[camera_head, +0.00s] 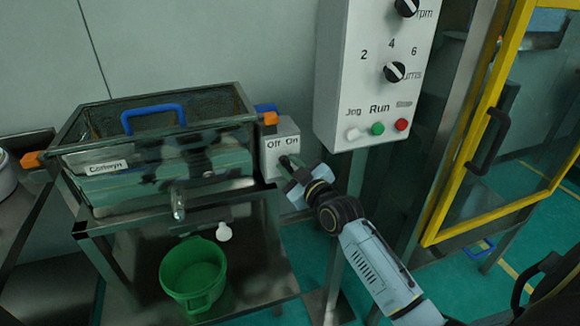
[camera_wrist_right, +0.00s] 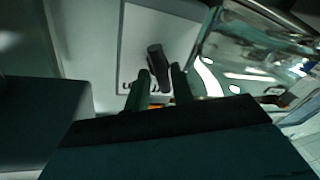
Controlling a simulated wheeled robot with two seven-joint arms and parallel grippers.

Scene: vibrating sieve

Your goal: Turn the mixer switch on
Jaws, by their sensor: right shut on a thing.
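The switch box (camera_head: 269,151) is a small pale box labelled "Off On", fixed at the right end of the sieve tank. Its dark knob (camera_head: 284,160) sits just below the labels, partly hidden by my gripper. My right gripper (camera_head: 291,169) reaches it from the lower right and is shut on the knob. In the right wrist view, the dark knob (camera_wrist_right: 157,62) stands up from the pale plate between the two dark fingers of my right gripper (camera_wrist_right: 159,86). Which label the knob points to is hard to tell. My left gripper is out of view.
The sieve tank (camera_head: 155,170) with a blue handle (camera_head: 153,113) stands left of the box. A green bucket (camera_head: 193,272) sits below it. A control panel (camera_head: 375,75) with knobs and buttons hangs close above my right arm. A yellow-framed door (camera_head: 490,226) stands at the right.

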